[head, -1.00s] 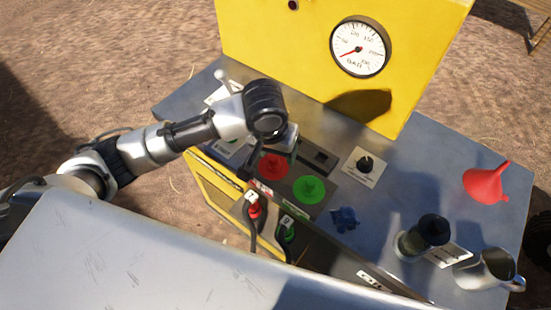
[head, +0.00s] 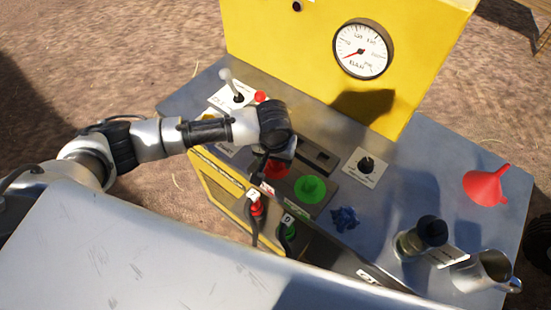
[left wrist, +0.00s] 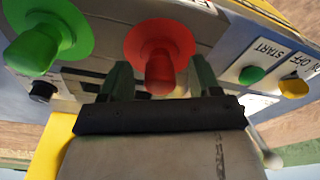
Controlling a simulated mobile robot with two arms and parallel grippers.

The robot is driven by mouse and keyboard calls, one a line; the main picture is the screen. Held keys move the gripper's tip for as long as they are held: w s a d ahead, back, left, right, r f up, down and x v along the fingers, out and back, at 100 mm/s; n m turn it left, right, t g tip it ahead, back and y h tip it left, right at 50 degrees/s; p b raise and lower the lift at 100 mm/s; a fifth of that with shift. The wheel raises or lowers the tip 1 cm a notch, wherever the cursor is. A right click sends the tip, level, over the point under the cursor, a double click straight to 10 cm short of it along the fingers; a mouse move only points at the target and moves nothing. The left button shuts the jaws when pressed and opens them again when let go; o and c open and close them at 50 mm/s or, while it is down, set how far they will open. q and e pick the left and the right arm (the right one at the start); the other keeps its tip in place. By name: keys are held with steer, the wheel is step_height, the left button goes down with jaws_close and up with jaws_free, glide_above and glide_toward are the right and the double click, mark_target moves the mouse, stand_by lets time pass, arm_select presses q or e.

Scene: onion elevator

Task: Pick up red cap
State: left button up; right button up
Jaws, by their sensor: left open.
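The red cap (left wrist: 160,50), a round disc with a knob, sits on the console panel. In the left wrist view its knob shows between the two fingers of my left gripper (left wrist: 160,82). The fingers are open, one on each side of the knob, and I cannot tell whether they touch it. In the head view my left gripper (head: 268,162) is over the panel and hides part of the red cap (head: 279,170). My right gripper is not in view.
A green cap (head: 312,189) sits right of the red one. A blue knob (head: 345,219), black dial (head: 367,165), red funnel (head: 486,186) and metal jug (head: 489,272) are further right. A lever (head: 232,86) stands behind my arm. A yellow panel with a gauge (head: 361,49) rises at the back.

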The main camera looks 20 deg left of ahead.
arm_select(q)
steer(key=shift+w+f, duration=0.1)
steer(key=shift+f, duration=0.6)
steer(key=c, duration=0.8)
steer(key=shift+c, duration=0.2)
steer(key=shift+r, duration=0.1)
steer(key=shift+r, duration=0.55)
step_height(320, 180, up, 3)
steer(key=shift+f+b, duration=0.15)
steer(key=shift+b, duration=0.25)
steer(key=s+d+r, duration=0.7)
steer(key=s+d, duration=0.1)
steer(key=shift+d+b, duration=0.2)
steer(key=shift+b, duration=0.25)
